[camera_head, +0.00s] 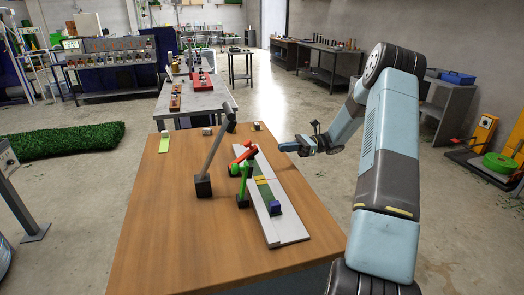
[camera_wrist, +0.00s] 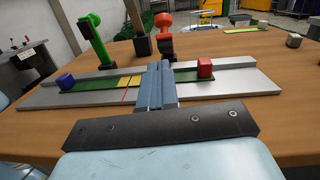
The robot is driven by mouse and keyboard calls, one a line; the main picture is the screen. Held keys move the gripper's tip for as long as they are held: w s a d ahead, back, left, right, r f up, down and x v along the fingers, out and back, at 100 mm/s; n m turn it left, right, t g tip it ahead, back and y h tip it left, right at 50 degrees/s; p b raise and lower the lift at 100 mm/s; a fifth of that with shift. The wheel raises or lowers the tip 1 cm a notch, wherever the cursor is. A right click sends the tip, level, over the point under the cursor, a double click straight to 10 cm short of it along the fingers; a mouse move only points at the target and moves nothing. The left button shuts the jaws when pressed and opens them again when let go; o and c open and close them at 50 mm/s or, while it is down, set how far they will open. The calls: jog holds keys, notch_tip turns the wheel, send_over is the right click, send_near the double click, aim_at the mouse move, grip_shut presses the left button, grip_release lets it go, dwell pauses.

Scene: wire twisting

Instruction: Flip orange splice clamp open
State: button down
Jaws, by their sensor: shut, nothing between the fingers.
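The orange splice clamp (camera_head: 242,157) is on the far left side of the grey fixture board (camera_head: 284,232), leaning over toward the board. In the wrist view the orange clamp (camera_wrist: 166,36) stands behind the board, beyond my fingertips, its lower part partly hidden. A green clamp (camera_head: 243,182) stands nearer; it shows upper left in the wrist view (camera_wrist: 90,36). My gripper (camera_head: 284,147) is to the right of the orange clamp, over the table's right edge, apart from it. Its fingers (camera_wrist: 158,68) are pressed together and empty.
A grey post on a dark block (camera_head: 203,186) stands left of the clamps. The board carries a blue block (camera_head: 275,207), yellow pieces (camera_wrist: 130,82) and a red block (camera_wrist: 205,66). The wooden table (camera_head: 165,240) is clear at the near left. Small blocks sit at its far edge.

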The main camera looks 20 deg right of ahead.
jog(key=shift+w+d+f+m+t+y, duration=0.25)
jog(key=shift+w+d+f+y, duration=0.05)
jog(key=shift+d+f, duration=0.2)
jog(key=shift+w+d+f+m+t+y, duration=0.25)
jog(key=shift+d+f+y, duration=0.05)
jog(key=shift+d+f, duration=0.15)
jog(key=a, duration=0.3)
jog(key=a+r, duration=0.1)
jog(key=a, duration=0.5)
jog(key=shift+a+r, duration=0.35)
jog(key=shift+a, duration=0.05)
